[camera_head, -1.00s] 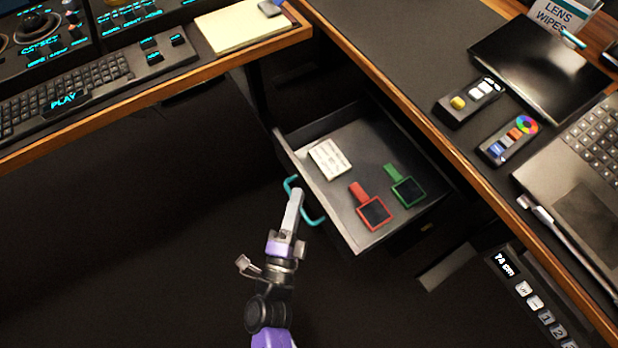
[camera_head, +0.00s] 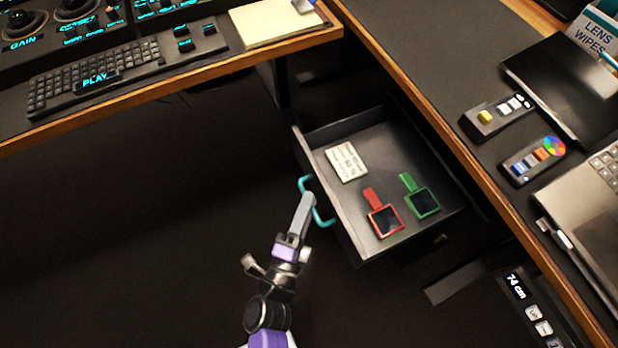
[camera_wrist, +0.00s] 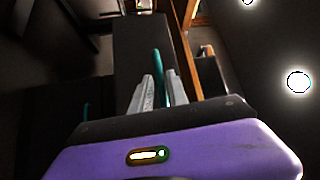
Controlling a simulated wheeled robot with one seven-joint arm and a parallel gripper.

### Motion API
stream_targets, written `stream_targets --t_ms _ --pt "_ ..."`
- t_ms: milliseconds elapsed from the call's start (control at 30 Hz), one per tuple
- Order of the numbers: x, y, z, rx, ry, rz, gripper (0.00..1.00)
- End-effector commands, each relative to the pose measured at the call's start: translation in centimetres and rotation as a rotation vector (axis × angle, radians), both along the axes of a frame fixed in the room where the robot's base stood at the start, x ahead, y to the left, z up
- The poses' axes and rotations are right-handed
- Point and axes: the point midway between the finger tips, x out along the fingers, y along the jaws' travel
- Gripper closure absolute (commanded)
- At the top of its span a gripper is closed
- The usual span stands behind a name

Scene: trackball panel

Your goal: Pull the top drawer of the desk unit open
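The top drawer (camera_head: 335,222) of the desk unit is pulled well out, with its inside showing. Its teal handle (camera_head: 305,184) is on the front panel, facing left. My gripper (camera_head: 308,200) is at the handle. In the wrist view the handle (camera_wrist: 157,65) runs between the two grey fingers (camera_wrist: 158,92), which are close around it. Finger contact is hard to see at this size. In the drawer lie a white card (camera_head: 347,162), a red-framed tool (camera_head: 383,218) and a green-framed tool (camera_head: 421,200).
The desktop (camera_head: 400,60) overhangs the drawer's back. On it are a yellow-knobbed controller (camera_head: 495,117), a colour-wheel controller (camera_head: 533,160) and a laptop (camera_head: 590,220). A second desk with a keyboard (camera_head: 95,80) stands at upper left. The dark floor left of the drawer is clear.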

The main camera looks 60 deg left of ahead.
Motion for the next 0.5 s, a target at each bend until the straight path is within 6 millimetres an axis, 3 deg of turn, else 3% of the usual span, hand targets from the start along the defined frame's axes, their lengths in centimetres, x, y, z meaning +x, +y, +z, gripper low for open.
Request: stream_targets --t_ms 233,500 --pt "-2.9 -3.1 -0.7 -0.003 0.003 -0.001 0.8" --pt "-4.5 -4.7 -0.9 -0.002 0.001 -0.001 0.8"
